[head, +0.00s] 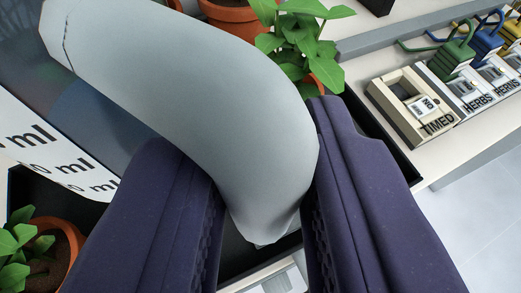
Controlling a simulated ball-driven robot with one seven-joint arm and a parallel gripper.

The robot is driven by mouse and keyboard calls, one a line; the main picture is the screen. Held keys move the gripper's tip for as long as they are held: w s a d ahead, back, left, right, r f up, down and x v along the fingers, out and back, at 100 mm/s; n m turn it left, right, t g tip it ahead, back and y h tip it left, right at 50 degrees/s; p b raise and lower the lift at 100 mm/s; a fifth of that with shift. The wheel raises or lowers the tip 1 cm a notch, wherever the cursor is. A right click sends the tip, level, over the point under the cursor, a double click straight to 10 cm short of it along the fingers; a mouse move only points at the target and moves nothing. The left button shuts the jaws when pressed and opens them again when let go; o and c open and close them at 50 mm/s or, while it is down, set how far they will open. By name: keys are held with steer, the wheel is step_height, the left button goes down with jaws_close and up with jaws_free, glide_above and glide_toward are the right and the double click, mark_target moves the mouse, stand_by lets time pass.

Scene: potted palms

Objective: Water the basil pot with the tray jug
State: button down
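My gripper (262,185), with two dark purple fingers, is closed around a thick pale grey curved handle. The handle appears to belong to the jug (210,75), whose body at the left bears a white panel with black "ml" marks. Most of the jug, including its spout, is out of view. A leafy green plant in a terracotta pot (232,16) stands beyond the handle. Another leafy potted plant (62,250) is at the lower left. I cannot tell which is the basil. A black tray (398,150) shows below the gripper and along its right.
A beige box marked "TIMED" (412,105) stands right of the tray. Pale floor (475,200) shows at the lower right.

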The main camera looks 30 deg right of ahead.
steer(key=shift+w, duration=0.25)
steer(key=shift+f, duration=0.2)
steer(key=shift+g, duration=0.3)
step_height(320, 180, down, 4)
steer(key=b, duration=0.2)
steer(key=shift+s+d+f+b, duration=0.1)
steer(key=shift+f+b, duration=0.1)
steer(key=shift+b, duration=0.15)
steer(key=shift+r+n+p, duration=0.1)
steer(key=shift+n+p, duration=0.2)
steer(key=shift+p, duration=1.1)
steer(key=shift+s+f+n+g+h+p, duration=0.15)
steer(key=shift+f+n+g+h+p, duration=0.2)
steer(key=shift+f+g+p, duration=0.4)
steer(key=shift+r+p, duration=0.25)
steer(key=shift+p, duration=0.85)
